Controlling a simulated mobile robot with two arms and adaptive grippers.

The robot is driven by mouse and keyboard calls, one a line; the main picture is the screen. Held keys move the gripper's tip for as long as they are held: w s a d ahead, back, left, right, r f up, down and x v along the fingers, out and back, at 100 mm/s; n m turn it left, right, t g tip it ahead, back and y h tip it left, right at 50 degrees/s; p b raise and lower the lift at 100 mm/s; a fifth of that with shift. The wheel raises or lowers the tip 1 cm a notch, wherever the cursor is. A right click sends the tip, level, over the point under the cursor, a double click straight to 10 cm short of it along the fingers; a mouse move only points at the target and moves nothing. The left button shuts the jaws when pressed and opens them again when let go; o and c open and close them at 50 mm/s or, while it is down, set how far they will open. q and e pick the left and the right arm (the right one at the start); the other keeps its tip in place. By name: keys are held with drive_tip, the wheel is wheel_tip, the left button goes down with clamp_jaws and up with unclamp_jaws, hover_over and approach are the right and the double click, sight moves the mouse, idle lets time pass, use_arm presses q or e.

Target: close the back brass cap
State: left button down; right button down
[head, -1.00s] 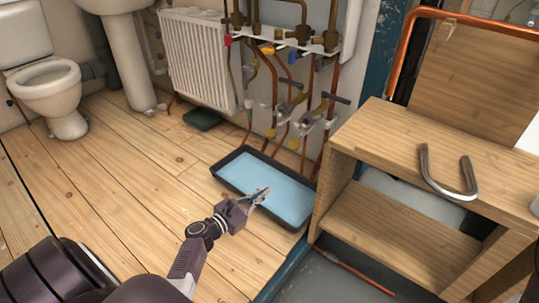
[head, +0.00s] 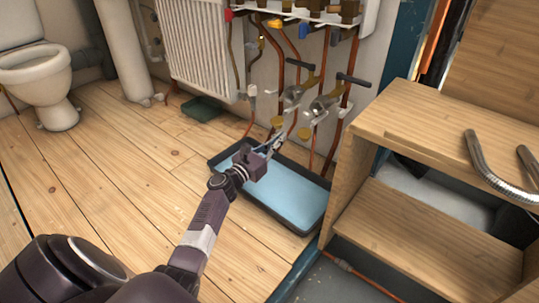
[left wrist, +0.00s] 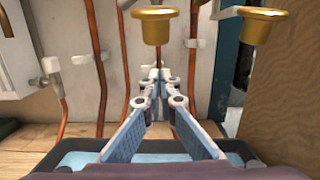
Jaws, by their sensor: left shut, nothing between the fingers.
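Two brass caps hang under the grey valve fittings on the wall pipes. The back brass cap (head: 277,121) is the left, farther one in the head view; it seems to be the left cap in the left wrist view (left wrist: 154,24). The nearer brass cap (head: 305,134) is to its right, also in the left wrist view (left wrist: 260,22). My left gripper (head: 276,145) is shut and empty, over the tray and below the back cap. In the left wrist view its fingertips (left wrist: 160,76) point at the wall beneath that cap, apart from it. My right gripper is not in view.
A black tray with blue water (head: 289,189) lies on the floor below the valves. A wooden cabinet (head: 405,125) stands close on the right, with a bent metal tube on top. A radiator (head: 203,45) is at the left. Copper pipes run down the wall behind.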

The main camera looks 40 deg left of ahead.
sight(280, 122)
use_arm(q)
drive_tip(key=shift+s+a+r, duration=0.1)
drive_tip(key=shift+s+r, duration=0.4)
drive_tip(key=shift+r, duration=0.35)
drive_tip(key=shift+s+a+r, duration=0.1)
drive_tip(key=shift+s+r, duration=0.35)
drive_tip(key=shift+r, duration=0.35)
